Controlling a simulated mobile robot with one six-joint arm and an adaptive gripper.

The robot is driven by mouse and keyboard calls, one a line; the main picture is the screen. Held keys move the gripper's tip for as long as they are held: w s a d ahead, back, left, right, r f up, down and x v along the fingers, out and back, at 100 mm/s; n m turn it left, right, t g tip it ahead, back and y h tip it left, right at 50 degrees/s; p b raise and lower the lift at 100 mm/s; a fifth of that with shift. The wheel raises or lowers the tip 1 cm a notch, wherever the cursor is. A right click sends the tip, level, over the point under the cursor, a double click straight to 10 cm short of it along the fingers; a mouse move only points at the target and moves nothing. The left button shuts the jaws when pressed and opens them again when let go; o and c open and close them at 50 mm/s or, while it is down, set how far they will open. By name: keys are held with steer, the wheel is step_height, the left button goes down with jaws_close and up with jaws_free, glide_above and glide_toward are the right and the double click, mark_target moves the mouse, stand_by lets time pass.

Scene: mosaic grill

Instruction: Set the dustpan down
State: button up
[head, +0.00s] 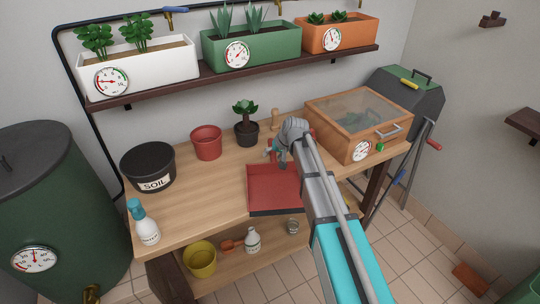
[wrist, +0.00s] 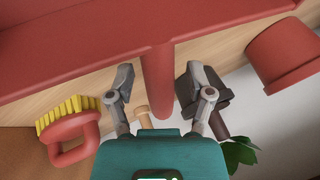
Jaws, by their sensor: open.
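The red dustpan (head: 274,182) lies flat at the front edge of the wooden bench, its dark front lip at or slightly over the edge. Its pan (wrist: 80,45) fills the top of the wrist view, and its handle (wrist: 158,85) runs down between my fingers. My gripper (wrist: 159,74) is open, with one finger on each side of the handle and visible gaps to both. In the head view my gripper (head: 281,152) is just behind the pan, and my arm hides part of the pan's right side and the handle.
A red-handled brush with yellow bristles (wrist: 70,122) lies beside the gripper. A wooden peg-like tool (head: 275,120) and a potted plant (head: 246,128) stand behind. A glazed wooden box (head: 335,130) is close on the right. The bench's left middle is clear.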

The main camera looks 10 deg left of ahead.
steer(key=shift+r, duration=0.1)
steer(key=p+v, duration=1)
steer(key=v, duration=0.1)
steer(key=shift+s+d+r, duration=0.2)
steer(key=shift+d+r, duration=0.05)
steer(key=shift+r, duration=0.05)
stand_by(0.8)
steer(key=s+d+f+m+g+h, duration=0.2)
steer(key=s+d+g+h, duration=0.1)
steer(key=s+d, duration=1.7)
steer(key=s+h, duration=0.1)
steer(key=s, duration=0.1)
steer(key=shift+s+d+f+h, duration=0.2)
steer(key=shift+s+d+h, duration=0.1)
steer(key=shift+h, duration=0.1)
steer(key=shift+a, duration=0.1)
steer(key=shift+c, duration=0.2)
